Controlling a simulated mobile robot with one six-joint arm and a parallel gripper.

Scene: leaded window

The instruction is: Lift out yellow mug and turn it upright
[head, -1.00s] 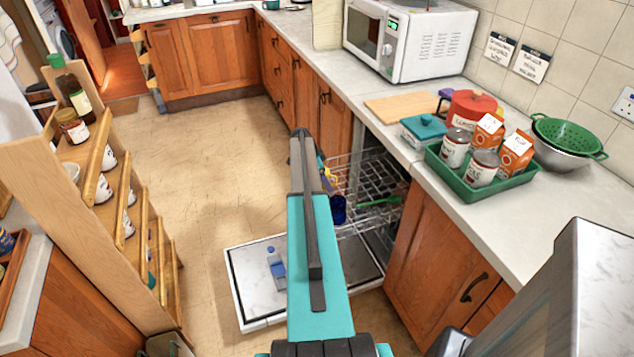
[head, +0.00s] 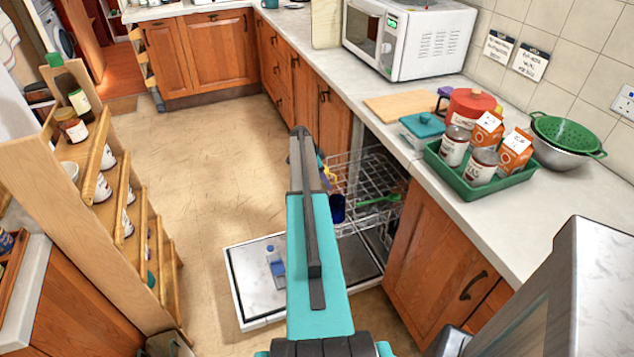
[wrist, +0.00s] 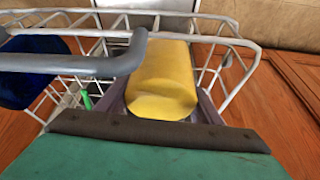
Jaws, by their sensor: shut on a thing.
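The yellow mug (wrist: 163,80) is in the middle of the wrist view, over the white wire rack (wrist: 240,58). My gripper (wrist: 165,100) is shut on it, with a finger on each side. I see a smooth yellow side and a rounded near end; I cannot see its opening or handle. I cannot tell whether it touches the wires. In the head view my arm hides most of the gripper, and a small yellow patch (head: 329,173) shows beside the arm, at the rack's left side.
A dark blue mug (head: 338,209) is in the rack near the arm, with a green utensil (head: 376,199). The counter (head: 480,215) above holds a green tray (head: 440,176).

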